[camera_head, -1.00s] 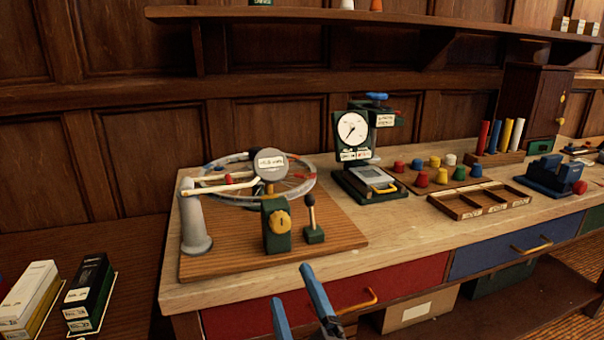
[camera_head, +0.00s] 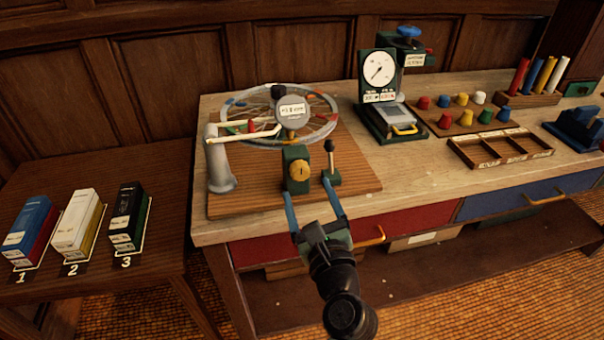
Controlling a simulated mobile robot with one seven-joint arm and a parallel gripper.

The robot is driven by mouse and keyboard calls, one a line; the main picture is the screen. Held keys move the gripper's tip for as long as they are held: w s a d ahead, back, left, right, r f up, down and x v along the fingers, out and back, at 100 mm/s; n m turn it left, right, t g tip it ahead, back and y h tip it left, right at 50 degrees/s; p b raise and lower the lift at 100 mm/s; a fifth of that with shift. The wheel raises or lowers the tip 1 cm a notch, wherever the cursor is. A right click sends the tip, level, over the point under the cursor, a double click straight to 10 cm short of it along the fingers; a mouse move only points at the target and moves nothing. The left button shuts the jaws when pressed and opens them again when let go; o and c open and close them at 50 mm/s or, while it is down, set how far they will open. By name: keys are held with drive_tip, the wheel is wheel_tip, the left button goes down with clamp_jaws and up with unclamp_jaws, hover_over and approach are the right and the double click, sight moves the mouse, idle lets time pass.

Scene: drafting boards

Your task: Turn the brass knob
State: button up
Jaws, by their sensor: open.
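The brass knob (camera_head: 299,171) is a round, yellow-gold dial on the front of a small green block (camera_head: 296,153). The block stands near the front of a wooden board (camera_head: 352,166) on the workbench. My gripper (camera_head: 313,199) is open, with two blue fingers pointing up toward the bench. The fingertips are just below the knob in the picture, one to its left and one to its right. Nothing is between the fingers. I cannot tell how far the fingertips are from the knob in depth.
A black-knobbed lever (camera_head: 330,162) stands close right of the knob. A spoked wheel (camera_head: 262,110) and a grey post (camera_head: 219,164) are behind and left. A dial press (camera_head: 380,90) stands further right. Numbered boxes (camera_head: 80,220) sit on the left table.

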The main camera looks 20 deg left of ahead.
sight(301, 174)
drive_tip(key=x, duration=0.6)
drive_tip(key=shift+s, duration=0.1)
drive_tip(key=shift+c, duration=0.2)
clamp_jaws()
drive_tip(key=shift+n+b, duration=0.35)
drive_tip(key=shift+n, duration=0.05)
